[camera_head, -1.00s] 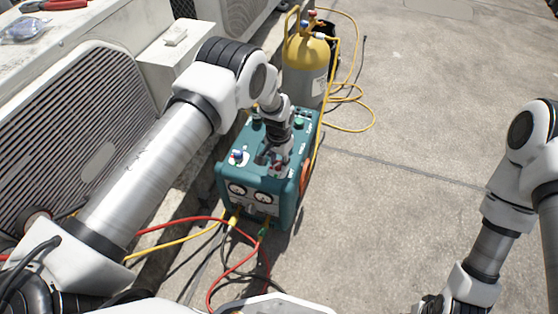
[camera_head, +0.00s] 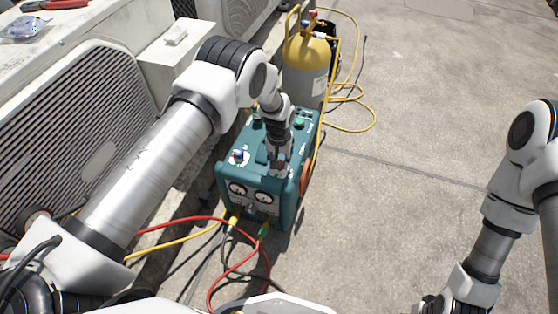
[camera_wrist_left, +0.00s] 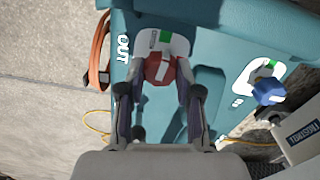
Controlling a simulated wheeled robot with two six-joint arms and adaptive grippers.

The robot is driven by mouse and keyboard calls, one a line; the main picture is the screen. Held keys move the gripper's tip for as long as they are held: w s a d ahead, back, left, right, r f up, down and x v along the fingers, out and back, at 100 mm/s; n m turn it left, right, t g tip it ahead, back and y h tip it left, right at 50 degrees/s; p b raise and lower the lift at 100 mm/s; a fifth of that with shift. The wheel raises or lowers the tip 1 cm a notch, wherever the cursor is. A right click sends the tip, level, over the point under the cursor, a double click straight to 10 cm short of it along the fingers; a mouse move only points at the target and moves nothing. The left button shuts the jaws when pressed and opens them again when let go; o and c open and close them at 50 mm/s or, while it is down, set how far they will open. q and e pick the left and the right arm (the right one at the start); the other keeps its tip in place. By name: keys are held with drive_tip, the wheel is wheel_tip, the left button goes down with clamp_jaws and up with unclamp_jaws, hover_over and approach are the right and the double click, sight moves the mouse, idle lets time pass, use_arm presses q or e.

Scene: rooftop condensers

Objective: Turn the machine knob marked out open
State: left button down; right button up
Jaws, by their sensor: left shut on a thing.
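The teal machine (camera_head: 262,212) stands on the ground, with two gauges on its front. In the left wrist view, the red knob (camera_wrist_left: 160,70) sits on a white plate with a green mark, next to the white OUT lettering (camera_wrist_left: 123,48). My left gripper (camera_wrist_left: 159,88) is shut on the red knob, one finger on each side. In the head view, my left gripper (camera_head: 279,164) is over the machine's top and mostly hides the knob. A blue knob (camera_wrist_left: 268,91) on another white plate stands apart from it. My right gripper (camera_head: 430,303) is only partly visible at the bottom edge.
A yellow cylinder (camera_head: 306,58) stands behind the machine, with a yellow hose (camera_head: 352,129) looped on the concrete. Red, yellow and black hoses run from the machine's front. Condenser units (camera_head: 75,125) line the left side. Open concrete lies to the right.

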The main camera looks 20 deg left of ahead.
use_arm(q)
drive_tip(key=c, duration=0.8)
unclamp_jaws()
wheel_tip(320, 180, up, 12)
drive_tip(key=shift+f, duration=0.1)
